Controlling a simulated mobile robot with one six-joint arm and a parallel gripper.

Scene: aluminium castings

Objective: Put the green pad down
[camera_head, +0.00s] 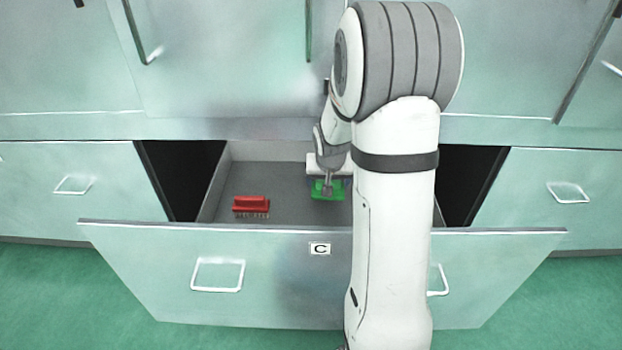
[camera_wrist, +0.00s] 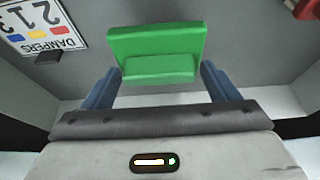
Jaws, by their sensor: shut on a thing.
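The green pad (camera_head: 326,190) is inside the open drawer marked C (camera_head: 293,190), right of the drawer's middle. My gripper (camera_head: 327,181) is over it, pointing down into the drawer. In the wrist view, the green pad (camera_wrist: 157,52) sits between the two blue fingers of my gripper (camera_wrist: 160,80), which is shut on it. The pad has a wide flat part and a thicker block nearer the gripper. I cannot tell whether its underside touches the drawer floor.
A red brush (camera_head: 251,205) lies in the drawer left of the pad. In the wrist view, a label reading DAMPERS (camera_wrist: 38,28) is at the upper left, and a red thing (camera_wrist: 307,9) shows at the upper right corner. My arm hides the drawer's right side.

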